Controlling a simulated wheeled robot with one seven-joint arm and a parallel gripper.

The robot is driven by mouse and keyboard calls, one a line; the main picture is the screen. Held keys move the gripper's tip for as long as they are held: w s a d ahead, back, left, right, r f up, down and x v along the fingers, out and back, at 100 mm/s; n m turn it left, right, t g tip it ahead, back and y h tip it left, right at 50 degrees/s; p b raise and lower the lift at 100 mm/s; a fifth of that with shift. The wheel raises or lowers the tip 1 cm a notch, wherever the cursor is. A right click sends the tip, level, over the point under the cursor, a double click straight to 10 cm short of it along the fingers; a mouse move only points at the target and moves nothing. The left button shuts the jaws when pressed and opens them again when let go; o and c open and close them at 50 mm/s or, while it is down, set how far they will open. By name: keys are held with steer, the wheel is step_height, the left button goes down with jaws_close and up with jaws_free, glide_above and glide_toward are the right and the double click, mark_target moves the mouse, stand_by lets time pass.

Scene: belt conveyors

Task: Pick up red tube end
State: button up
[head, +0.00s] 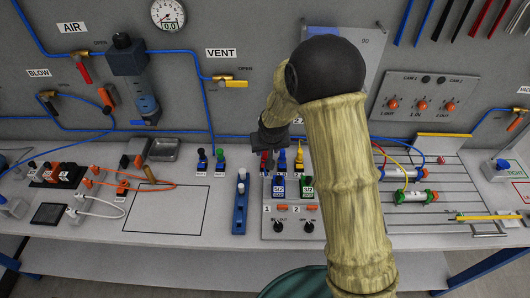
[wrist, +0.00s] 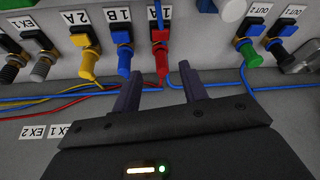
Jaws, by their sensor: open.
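A red tube end (wrist: 161,62) points down from a fitting labelled 1A in the wrist view. My gripper (wrist: 162,76) is open, and its two dark fingertips lie on either side of the red end in the picture. I cannot tell whether either finger touches it. In the head view my gripper (head: 270,150) is low over the valve panel, and my arm covers much of that area. A small red part (head: 265,160) shows beside it there.
A blue end (wrist: 124,62) at 1B and a yellow end (wrist: 88,66) at 2A stand left of the red one. A green end (wrist: 245,55) is to the right. Thin blue, red and yellow tubes run below. An outlined empty area (head: 166,209) lies on the bench.

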mark_target(265, 155)
steer(key=shift+w+f, duration=0.15)
steer(key=shift+f, duration=0.3)
steer(key=shift+w+f, duration=0.1)
steer(key=shift+w+a+f+p, duration=0.2)
steer(key=shift+w+f+p, duration=0.15)
steer(key=shift+w+p, duration=0.1)
steer(key=shift+w+a+f+p, duration=0.2)
steer(key=shift+w+f+p, duration=0.35)
steer(key=shift+w+f, duration=0.6)
steer(key=shift+f, duration=0.55)
jaws_close()
